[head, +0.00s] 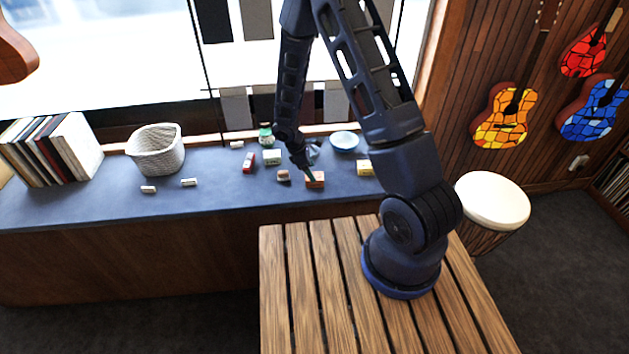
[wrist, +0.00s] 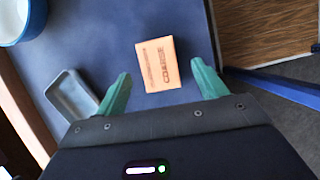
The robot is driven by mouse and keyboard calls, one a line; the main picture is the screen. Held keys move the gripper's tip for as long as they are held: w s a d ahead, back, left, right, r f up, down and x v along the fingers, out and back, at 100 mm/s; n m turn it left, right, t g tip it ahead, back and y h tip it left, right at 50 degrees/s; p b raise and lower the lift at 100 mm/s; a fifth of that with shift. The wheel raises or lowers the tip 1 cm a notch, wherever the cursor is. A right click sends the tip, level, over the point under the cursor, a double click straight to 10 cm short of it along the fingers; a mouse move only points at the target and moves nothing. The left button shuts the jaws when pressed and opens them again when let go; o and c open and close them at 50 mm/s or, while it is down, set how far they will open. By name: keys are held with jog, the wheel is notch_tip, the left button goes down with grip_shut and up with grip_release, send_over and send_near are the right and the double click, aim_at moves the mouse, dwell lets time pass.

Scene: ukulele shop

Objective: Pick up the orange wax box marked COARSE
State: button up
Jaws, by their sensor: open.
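The orange wax box (wrist: 159,65) lies on the blue-grey bench top, its COARSE lettering readable in the wrist view. In the head view the box (head: 315,180) sits near the front edge of the bench, right at the tip of my arm. My gripper (wrist: 160,88) has two green fingers spread apart, with nothing between them in its grasp. The box is just ahead of the fingertips, roughly centred between them and apart from both. In the head view my gripper (head: 308,170) is small and its fingers are hard to make out.
A grey tray (wrist: 72,97) and a blue-rimmed bowl (wrist: 14,18) lie left of the box in the wrist view. In the head view a brown block (head: 283,176), a red box (head: 248,162) and a yellow box (head: 364,168) are nearby. A woven basket (head: 156,150) stands further left.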

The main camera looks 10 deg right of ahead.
aim_at(319, 176)
jog(key=shift+x, duration=2.55)
jog(key=shift+w+a+f, duration=0.1)
jog(key=shift+w+a, duration=0.05)
jog(key=shift+w, duration=0.05)
jog(key=c, duration=1.1)
jog(key=shift+c, duration=0.2)
